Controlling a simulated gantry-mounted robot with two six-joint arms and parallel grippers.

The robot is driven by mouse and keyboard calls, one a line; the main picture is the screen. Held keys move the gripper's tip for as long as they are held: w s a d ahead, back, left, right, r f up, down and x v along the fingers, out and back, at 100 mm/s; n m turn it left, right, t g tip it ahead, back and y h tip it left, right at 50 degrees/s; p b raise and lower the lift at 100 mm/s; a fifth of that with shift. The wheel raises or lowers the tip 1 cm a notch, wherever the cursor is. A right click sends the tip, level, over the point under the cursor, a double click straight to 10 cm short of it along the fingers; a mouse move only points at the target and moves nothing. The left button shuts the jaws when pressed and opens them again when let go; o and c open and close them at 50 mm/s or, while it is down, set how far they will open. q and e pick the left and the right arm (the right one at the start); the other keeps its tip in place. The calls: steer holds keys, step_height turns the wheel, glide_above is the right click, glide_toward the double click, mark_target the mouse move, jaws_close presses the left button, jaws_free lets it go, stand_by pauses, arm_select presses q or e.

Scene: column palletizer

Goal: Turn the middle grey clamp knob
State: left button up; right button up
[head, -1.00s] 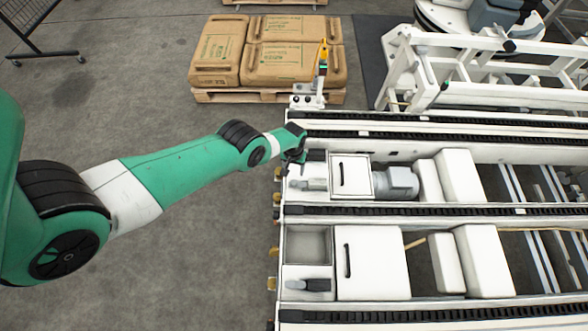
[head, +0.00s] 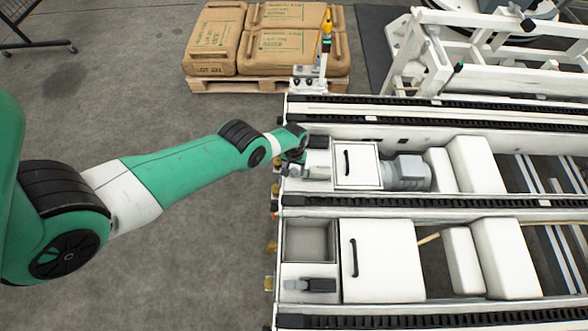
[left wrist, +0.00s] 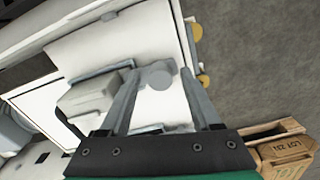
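A grey clamp knob (left wrist: 158,75) shows in the left wrist view, on a white plate between the finger tips. In the head view a grey clamp (head: 318,172) sits at the left end of the middle white bay, partly hidden by my gripper. My left gripper (head: 295,160) is over that end; in the left wrist view its two fingers (left wrist: 161,82) stand apart, one on each side of the knob. I cannot tell whether they touch it. Another clamp with a dark handle (head: 310,285) lies in the bay nearer the front. My right gripper is not in view.
White box covers with black handles (head: 382,262) and a grey motor (head: 406,173) stand right of the clamps. Dark conveyor chains (head: 430,202) run between the bays. A pallet (head: 250,86) with brown sacks stands behind.

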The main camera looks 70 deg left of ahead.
arm_select(q)
jaws_close()
steer(key=shift+m, duration=0.3)
steer(key=m, duration=0.3)
steer(key=shift+m, duration=0.4)
steer(key=m, duration=0.9)
steer(key=shift+m, duration=2.3)
